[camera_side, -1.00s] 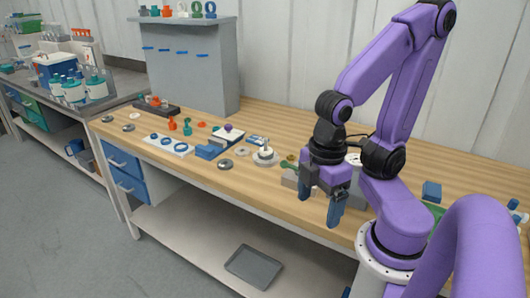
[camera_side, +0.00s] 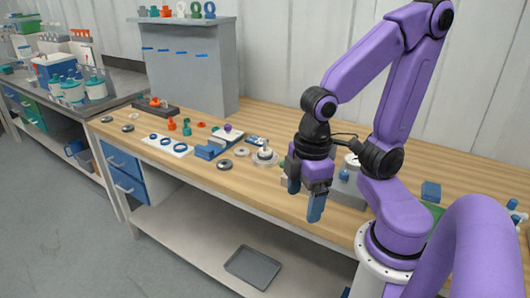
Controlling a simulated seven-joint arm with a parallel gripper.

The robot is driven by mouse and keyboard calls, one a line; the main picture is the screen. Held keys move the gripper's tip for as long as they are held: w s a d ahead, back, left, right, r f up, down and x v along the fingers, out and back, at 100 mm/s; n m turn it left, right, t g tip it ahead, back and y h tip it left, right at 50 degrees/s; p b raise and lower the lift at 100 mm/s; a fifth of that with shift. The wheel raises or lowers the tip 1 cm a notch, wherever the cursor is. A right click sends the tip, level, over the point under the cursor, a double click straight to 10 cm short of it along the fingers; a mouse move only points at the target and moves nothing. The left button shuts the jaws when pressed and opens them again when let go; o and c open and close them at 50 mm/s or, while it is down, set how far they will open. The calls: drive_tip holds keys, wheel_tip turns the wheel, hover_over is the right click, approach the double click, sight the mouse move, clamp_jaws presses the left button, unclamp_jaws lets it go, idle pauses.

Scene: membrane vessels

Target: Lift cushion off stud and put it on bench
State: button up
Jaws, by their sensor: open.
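A pale round piece (camera_side: 264,154), which may be the cushion, sits around a short upright post on a light round base on the wooden bench (camera_side: 225,190). The post, likely the stud, is small and its details are hard to make out. My gripper (camera_side: 304,200) points down at the bench's front edge, to the right of and nearer than this piece. Its blue fingers are apart with nothing between them, and they do not touch the piece.
Grey discs (camera_side: 224,165), a blue block (camera_side: 209,151) and a white plate with blue rings (camera_side: 168,144) lie to the left. A grey panel (camera_side: 190,70) stands behind. Bare wood runs along the front edge.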

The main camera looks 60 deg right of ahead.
drive_tip(key=w+d+r+m+t, duration=0.1)
drive_tip(key=w+d+m, duration=0.1)
drive_tip(key=w+m, duration=0.7)
drive_tip(key=m+h, duration=0.4)
drive_tip(key=m, duration=1.1)
hover_over(265, 148)
drive_tip(key=a, duration=0.3)
drive_tip(key=f, duration=1)
drive_tip(key=shift+s+d+f, duration=0.2)
drive_tip(key=shift+s+f, duration=0.15)
drive_tip(key=shift+d+x, duration=0.1)
drive_tip(key=shift+x, duration=1.25)
drive_tip(key=shift+d+x, duration=0.15)
drive_tip(key=shift+x, duration=1.2)
drive_tip(key=shift+r, duration=0.1)
drive_tip(key=shift+c, duration=0.3)
drive_tip(key=c, duration=1)
